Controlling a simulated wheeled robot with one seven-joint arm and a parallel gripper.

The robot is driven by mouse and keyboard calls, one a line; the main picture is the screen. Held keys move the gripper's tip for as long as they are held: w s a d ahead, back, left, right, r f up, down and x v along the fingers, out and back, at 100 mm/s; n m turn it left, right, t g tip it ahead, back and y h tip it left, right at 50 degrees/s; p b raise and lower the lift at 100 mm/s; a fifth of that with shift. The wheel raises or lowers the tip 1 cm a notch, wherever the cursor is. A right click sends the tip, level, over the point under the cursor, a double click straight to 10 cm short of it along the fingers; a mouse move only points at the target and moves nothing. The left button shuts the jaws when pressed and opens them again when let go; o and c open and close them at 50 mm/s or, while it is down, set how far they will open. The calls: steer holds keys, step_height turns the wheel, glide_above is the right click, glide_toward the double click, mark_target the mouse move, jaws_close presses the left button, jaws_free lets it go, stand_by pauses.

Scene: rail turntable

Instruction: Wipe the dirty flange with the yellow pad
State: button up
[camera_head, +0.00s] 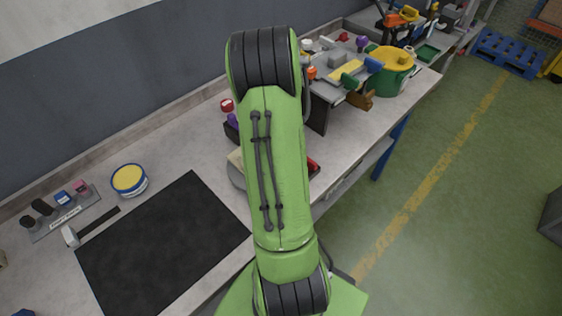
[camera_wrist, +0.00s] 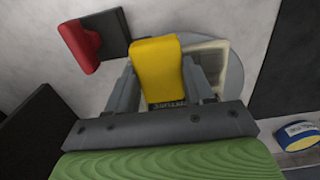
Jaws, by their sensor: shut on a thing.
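My gripper (camera_wrist: 160,80) is shut on the yellow pad (camera_wrist: 157,66) in the wrist view. The pad sits between the two grey fingers, over a grey round disc (camera_wrist: 250,52). A beige square-edged part (camera_wrist: 226,68) shows on the disc, partly behind the pad. I cannot tell if this part is the dirty flange, and no dirt is clear. Contact between pad and disc cannot be told. In the head view, my green arm hides the gripper and pad; the disc's edge (camera_head: 236,176) shows left of the arm.
A red-handled dark block (camera_wrist: 82,48) is beside the disc. A black mat (camera_head: 160,245) and a yellow-lidded tin (camera_head: 129,180) lie to the left on the bench. A labelled rack (camera_head: 62,222) stands further left. A green pot (camera_head: 390,75) and cluttered tools fill the far right.

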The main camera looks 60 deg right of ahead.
steer(key=shift+w+a+f, duration=0.1)
steer(key=shift+w+a, duration=0.1)
steer(key=shift+a, duration=1.1)
steer(key=shift+w+a+r, duration=0.2)
steer(key=shift+w+a, duration=0.05)
steer(key=shift+a, duration=0.5)
steer(key=shift+b, duration=0.3)
steer(key=shift+w+a+f, duration=0.1)
steer(key=shift+w+a, duration=0.15)
steer(key=shift+a, duration=0.7)
steer(key=shift+s+d+f+b, duration=0.1)
steer(key=shift+s+d+b, duration=0.2)
steer(key=shift+d, duration=0.6)
